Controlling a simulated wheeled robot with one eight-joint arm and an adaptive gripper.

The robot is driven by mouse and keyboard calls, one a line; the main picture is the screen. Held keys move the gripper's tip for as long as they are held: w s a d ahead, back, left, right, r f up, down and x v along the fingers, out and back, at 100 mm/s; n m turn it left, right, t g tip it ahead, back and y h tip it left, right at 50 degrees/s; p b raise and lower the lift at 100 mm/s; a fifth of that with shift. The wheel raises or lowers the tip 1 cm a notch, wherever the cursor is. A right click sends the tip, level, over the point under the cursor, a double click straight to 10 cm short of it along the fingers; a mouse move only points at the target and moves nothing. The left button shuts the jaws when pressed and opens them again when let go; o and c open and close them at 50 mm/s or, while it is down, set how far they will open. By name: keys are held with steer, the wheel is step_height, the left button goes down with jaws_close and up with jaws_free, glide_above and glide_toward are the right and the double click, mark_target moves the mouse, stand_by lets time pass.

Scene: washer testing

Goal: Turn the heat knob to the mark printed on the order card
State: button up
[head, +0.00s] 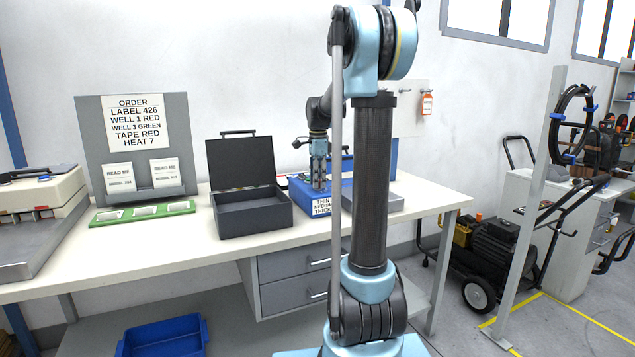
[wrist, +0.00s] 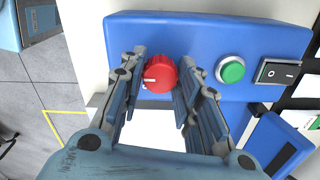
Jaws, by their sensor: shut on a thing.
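The order card (head: 133,122) stands at the back left of the bench in the head view; its last line reads HEAT 7. The red round heat knob (wrist: 161,72) is on the blue panel (wrist: 206,35) in the wrist view. Its white pointer line faces left in that picture. My gripper (wrist: 163,58) is shut on the knob, one finger on each side. In the head view my gripper (head: 319,180) reaches down to the blue machine (head: 293,186), and the knob is hidden there. I cannot read scale numbers around the knob.
A green button (wrist: 230,68) and a black rocker switch (wrist: 278,71) sit right of the knob. An open dark box (head: 250,212) and a green tray (head: 140,214) stand left of the blue machine. A thin/medium/thick label (head: 322,206) is on its front.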

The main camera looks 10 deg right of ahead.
steer(key=shift+w, duration=0.1)
stand_by(0.3)
steer(key=o, duration=1.1)
steer(key=shift+c, duration=0.2)
steer(key=shift+r, duration=0.1)
step_height(320, 180, up, 12)
